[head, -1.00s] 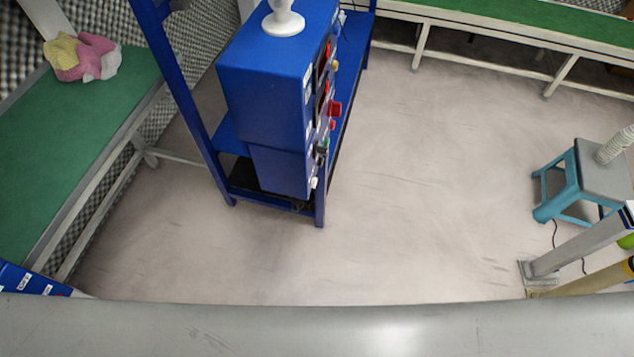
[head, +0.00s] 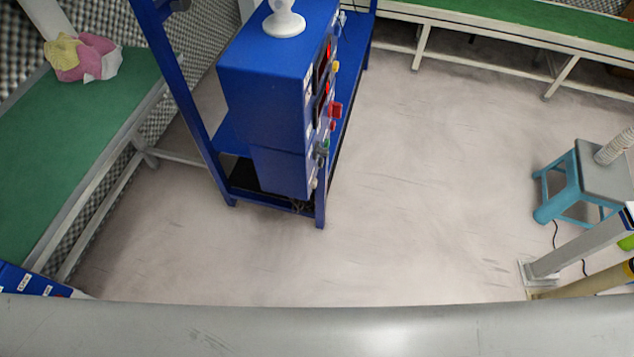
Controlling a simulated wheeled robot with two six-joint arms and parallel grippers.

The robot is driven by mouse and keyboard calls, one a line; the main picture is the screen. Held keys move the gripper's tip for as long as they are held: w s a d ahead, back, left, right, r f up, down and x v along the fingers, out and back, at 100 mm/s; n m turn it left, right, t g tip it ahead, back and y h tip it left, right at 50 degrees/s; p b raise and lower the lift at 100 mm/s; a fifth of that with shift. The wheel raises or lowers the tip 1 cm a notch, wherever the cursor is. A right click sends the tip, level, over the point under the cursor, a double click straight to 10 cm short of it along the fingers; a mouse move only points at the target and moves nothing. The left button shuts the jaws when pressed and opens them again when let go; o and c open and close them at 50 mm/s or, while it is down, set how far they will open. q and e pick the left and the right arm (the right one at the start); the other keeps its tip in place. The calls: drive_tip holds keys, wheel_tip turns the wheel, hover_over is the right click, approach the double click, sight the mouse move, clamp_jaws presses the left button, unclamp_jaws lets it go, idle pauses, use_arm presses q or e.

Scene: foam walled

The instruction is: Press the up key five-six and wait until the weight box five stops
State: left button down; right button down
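A tall blue control box (head: 272,85) stands on a blue metal frame (head: 225,130) left of the middle in the head view. Its panel faces right and shows at a steep slant, with red displays, a red knob (head: 335,109), a yellow button (head: 336,67) and a green one. I cannot read any labels, so I cannot tell which key is five-six. I cannot make out a weight box five. Neither of my grippers is in view.
A green-topped bench (head: 60,160) with a pink and yellow cloth bundle (head: 85,58) is at left. Another green bench (head: 520,20) runs along the back. A blue-legged stool (head: 600,174) with stacked cups stands at right. The floor (head: 430,200) between is clear.

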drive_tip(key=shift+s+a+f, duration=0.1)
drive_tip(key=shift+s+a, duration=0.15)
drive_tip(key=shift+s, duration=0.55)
